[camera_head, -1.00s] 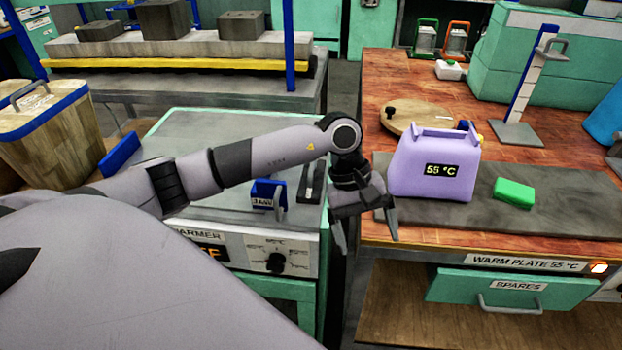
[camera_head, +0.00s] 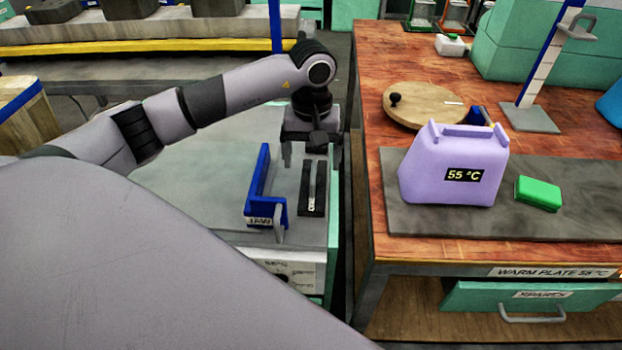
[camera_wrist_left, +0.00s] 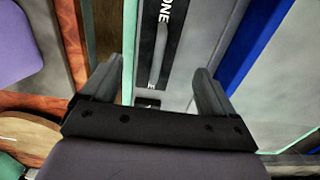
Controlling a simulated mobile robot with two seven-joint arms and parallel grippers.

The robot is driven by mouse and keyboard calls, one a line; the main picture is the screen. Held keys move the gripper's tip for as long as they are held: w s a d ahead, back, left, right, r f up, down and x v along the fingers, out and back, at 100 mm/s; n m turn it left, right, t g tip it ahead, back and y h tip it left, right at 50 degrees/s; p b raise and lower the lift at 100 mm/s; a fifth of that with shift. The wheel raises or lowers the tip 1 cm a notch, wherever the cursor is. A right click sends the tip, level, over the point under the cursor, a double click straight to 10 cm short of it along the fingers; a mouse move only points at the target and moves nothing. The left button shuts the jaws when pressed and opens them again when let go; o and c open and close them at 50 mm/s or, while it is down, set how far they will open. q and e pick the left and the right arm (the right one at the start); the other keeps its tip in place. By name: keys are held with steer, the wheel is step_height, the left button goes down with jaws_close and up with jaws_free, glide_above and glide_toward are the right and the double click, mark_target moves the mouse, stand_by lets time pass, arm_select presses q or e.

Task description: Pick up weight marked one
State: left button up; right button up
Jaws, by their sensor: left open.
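A flat black piece (camera_head: 312,188) with a pale strip along its middle lies on the pale green-grey bench top at left, near its right edge. In the left wrist view the black piece (camera_wrist_left: 168,45) carries white letters reading "ONE", cut by the frame top. A smaller label lies at its lower end, partly unreadable. My left gripper (camera_head: 313,160) is open and empty, pointing down over the far end of the piece. In the wrist view its fingers (camera_wrist_left: 165,72) stand on either side of it; I cannot tell the height gap. My right gripper is not in view.
A blue bracket labelled "JAW" (camera_head: 266,215) stands just left of the black piece. A gap separates this bench from the wooden table (camera_head: 378,60) at right, with a purple container (camera_head: 455,160) and green block (camera_head: 538,193). Dark blocks (camera_head: 130,8) sit on the back shelf.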

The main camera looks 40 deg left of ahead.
mark_target(314, 169)
arm_select(q)
steer(key=f+p, duration=0.1)
steer(key=f, duration=0.5)
steer(key=shift+d+f, duration=0.1)
steer(key=shift+d, duration=0.1)
jaws_close()
steer(key=shift+w+r, duration=0.15)
steer(key=shift+r, duration=0.05)
